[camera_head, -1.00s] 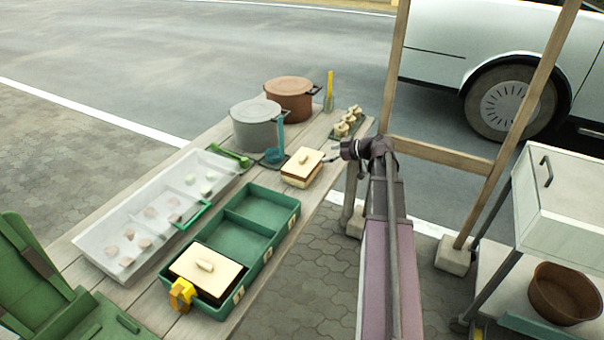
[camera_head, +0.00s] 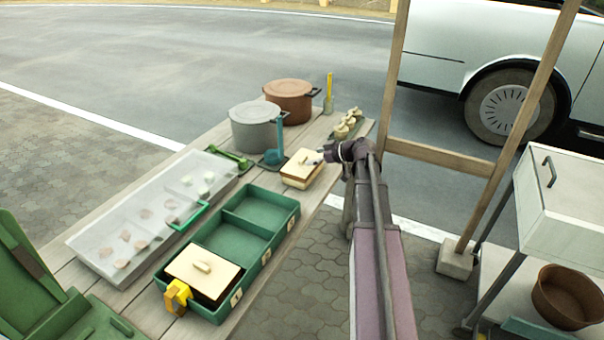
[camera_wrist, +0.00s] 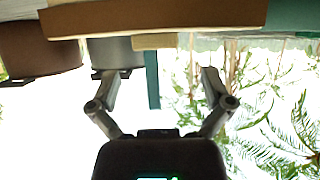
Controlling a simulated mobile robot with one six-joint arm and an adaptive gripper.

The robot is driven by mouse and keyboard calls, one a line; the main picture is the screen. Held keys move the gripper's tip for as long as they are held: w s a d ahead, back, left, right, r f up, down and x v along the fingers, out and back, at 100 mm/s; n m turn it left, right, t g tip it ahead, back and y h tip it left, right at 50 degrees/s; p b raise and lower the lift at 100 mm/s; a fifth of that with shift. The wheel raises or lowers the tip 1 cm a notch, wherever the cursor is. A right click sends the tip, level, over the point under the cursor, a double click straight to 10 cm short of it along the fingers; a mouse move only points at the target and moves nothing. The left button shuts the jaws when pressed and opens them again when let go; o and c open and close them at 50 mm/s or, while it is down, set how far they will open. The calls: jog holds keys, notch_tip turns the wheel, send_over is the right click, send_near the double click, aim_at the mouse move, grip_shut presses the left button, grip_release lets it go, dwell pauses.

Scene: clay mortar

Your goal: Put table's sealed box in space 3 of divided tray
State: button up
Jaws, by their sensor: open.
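The sealed box (camera_head: 302,170), with a cream lid and brown sides, stands on the table (camera_head: 312,192) near its right edge. It also fills the top of the wrist view (camera_wrist: 150,20). My gripper (camera_head: 322,158) is at the box's right side, partly hidden by my arm. In the wrist view my gripper (camera_wrist: 155,78) has its fingers spread, with nothing between them. Whether a finger touches the box I cannot tell. The green divided tray (camera_head: 274,249) stands nearer. Its near space holds another lidded box (camera_head: 203,271); its middle and far spaces are empty.
A grey pot (camera_head: 256,130), a brown pot (camera_head: 290,103) and a blue-handled tool (camera_head: 275,156) stand behind the box. A clear tray with pieces (camera_head: 100,235) lies left. A yellow item (camera_head: 177,296) is at the divided tray's near corner. A wooden post (camera_head: 395,75) rises right.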

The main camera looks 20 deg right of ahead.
aim_at(305, 158)
jog(key=x, duration=0.1)
jog(key=b+x, duration=0.2)
jog(key=shift+w+f, duration=0.3)
jog(key=shift+f, duration=0.15)
jog(key=shift+w+a+f, duration=0.15)
jog(key=shift+w+a, duration=0.15)
jog(key=shift+w, duration=0.1)
jog(key=c, duration=1.3)
